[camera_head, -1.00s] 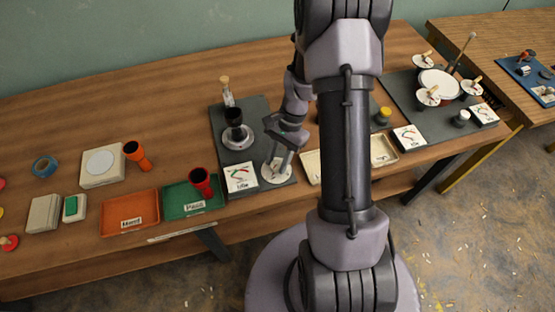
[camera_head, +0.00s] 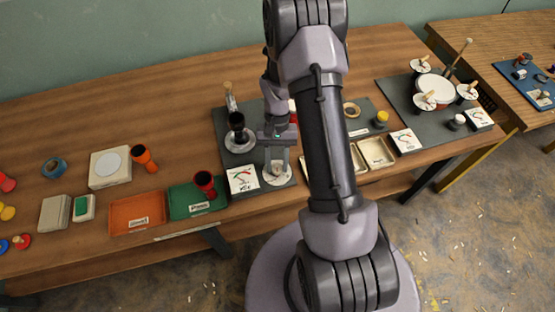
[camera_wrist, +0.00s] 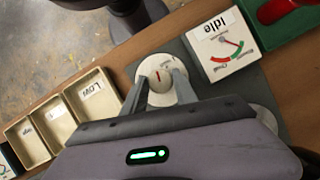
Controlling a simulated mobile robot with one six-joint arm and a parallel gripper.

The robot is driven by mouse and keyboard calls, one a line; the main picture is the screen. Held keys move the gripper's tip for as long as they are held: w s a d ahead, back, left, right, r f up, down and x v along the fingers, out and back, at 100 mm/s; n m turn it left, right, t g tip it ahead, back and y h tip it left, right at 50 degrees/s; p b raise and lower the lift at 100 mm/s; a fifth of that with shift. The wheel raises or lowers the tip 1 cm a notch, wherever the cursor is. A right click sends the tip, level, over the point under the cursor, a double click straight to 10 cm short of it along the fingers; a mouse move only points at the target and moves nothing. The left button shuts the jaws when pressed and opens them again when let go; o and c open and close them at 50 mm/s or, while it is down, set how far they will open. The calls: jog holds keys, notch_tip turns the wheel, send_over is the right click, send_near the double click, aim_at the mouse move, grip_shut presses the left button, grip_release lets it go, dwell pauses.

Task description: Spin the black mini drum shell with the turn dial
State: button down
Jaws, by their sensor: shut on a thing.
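The black mini drum shell (camera_head: 237,122) stands upright on a round silver holder (camera_head: 238,143) on a dark grey mat. The turn dial (camera_head: 275,181) is a white disc near the mat's front edge. In the wrist view the dial (camera_wrist: 148,66) shows a knob with a red mark. My gripper (camera_head: 277,168) is over the dial, with its fingers shut on the knob from both sides. The meter card (camera_head: 242,180) left of the dial is labelled "Idle" in the wrist view (camera_wrist: 218,45). My gripper partly hides the dial.
A green tray (camera_head: 180,212) and an orange tray (camera_head: 122,222) lie to the left, with a red goblet shell (camera_head: 204,184) at the green tray. Cream bins (camera_head: 376,152) stand to the right of the dial. My arm hides part of the bench.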

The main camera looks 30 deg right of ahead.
jog(key=n+h+p, duration=0.1)
jog(key=n, duration=0.2)
jog(key=n+h+p, duration=0.1)
jog(key=n, duration=0.2)
jog(key=shift+a+r+n+g+h, duration=0.1)
jog(key=shift+a+n+g+h, duration=0.1)
jog(key=shift+n+g+h, duration=0.1)
jog(key=n+h, duration=0.1)
jog(key=n, duration=0.1)
jog(key=n+h+p, duration=0.1)
jog(key=n, duration=0.2)
jog(key=shift+a, duration=0.1)
jog(key=shift+n, duration=0.4)
jog(key=c, duration=1)
grip_release()
jog(key=p+v, duration=0.1)
jog(key=v, duration=0.4)
jog(key=p+v, duration=0.2)
jog(key=v, duration=0.4)
jog(key=p+v, duration=0.2)
jog(key=v, duration=0.4)
jog(key=shift+s+a+r, duration=0.2)
jog(key=shift+s+r, duration=0.05)
